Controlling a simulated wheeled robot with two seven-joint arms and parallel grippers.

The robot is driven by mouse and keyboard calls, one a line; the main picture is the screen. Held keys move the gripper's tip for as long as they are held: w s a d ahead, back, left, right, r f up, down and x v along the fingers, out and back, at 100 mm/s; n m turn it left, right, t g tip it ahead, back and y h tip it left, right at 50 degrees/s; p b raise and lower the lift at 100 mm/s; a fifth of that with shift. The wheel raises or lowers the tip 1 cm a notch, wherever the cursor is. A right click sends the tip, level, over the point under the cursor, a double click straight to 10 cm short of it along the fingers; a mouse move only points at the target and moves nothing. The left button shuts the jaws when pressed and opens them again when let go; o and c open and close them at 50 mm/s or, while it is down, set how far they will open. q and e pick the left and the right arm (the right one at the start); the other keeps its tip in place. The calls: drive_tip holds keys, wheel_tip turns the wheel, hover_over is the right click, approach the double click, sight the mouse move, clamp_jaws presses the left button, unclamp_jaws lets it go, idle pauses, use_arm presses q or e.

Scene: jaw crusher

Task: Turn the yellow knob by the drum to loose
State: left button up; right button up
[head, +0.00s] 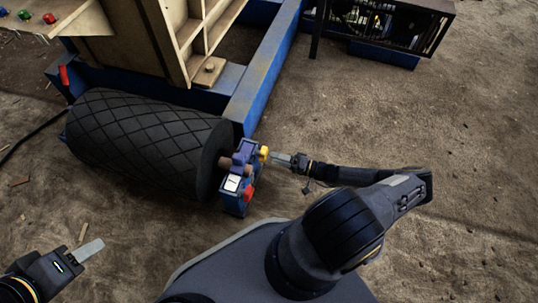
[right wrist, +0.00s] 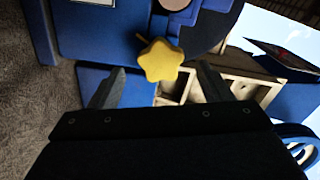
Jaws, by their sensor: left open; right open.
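The yellow knob (head: 264,152) sits on the right side of the blue bracket at the near end of the black drum (head: 145,140). In the right wrist view the star-shaped yellow knob (right wrist: 160,60) lies ahead, between the two fingers and beyond their tips. My right gripper (head: 278,159) is open and close to the knob, coming from its right; it also shows in the right wrist view (right wrist: 158,82). I see no contact with the knob. My left gripper (head: 90,250) is open and empty at the lower left, over bare ground, well away from the drum.
The bracket carries a purple block (head: 243,152), a white label (head: 232,183) and a red part (head: 248,194). A blue frame beam (head: 262,80) rises behind it. A dark caged unit (head: 400,20) stands at the top right. The dirt ground on the right is clear.

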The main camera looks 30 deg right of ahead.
drive_tip(key=v, duration=0.3)
idle(0.5)
